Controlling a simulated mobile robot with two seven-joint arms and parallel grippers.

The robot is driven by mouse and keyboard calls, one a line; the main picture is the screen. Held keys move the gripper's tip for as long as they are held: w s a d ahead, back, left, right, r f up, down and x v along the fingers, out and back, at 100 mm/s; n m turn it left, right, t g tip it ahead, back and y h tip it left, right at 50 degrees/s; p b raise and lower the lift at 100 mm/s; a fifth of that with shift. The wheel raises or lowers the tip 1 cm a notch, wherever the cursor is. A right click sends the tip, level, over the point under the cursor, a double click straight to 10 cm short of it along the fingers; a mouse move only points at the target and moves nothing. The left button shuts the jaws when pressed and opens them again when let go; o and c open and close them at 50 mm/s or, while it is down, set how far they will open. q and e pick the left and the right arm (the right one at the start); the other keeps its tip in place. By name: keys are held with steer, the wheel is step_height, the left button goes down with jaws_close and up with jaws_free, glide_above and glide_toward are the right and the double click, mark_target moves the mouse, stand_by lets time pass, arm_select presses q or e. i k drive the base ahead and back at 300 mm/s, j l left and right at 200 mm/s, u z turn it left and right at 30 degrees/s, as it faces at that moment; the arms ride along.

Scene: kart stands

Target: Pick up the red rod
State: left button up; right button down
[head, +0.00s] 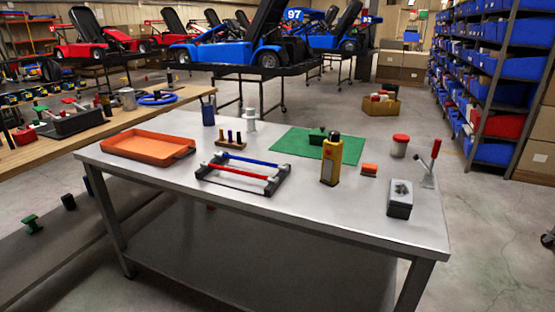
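A red rod (237,172) lies across a black rack (271,188) near the middle of the grey metal table (321,222). Its middle is red and its ends look white. A blue rod (248,159) lies on the same rack, behind the red one and roughly parallel to it. Neither of my grippers shows in the head view, and nothing is touching the rods.
An orange tray (148,158) is left of the rack; a wooden block with pegs (231,143) is behind it. A yellow bottle (331,162) stands to its right, before a green mat (288,143). A grey box (400,205) is at the right. The table's front strip is clear.

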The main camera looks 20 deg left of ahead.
mark_target(272, 179)
steer(key=i+j+z, duration=0.15)
steer(key=j, duration=0.75)
steer(key=j+z, duration=0.15)
steer(key=j, duration=0.75)
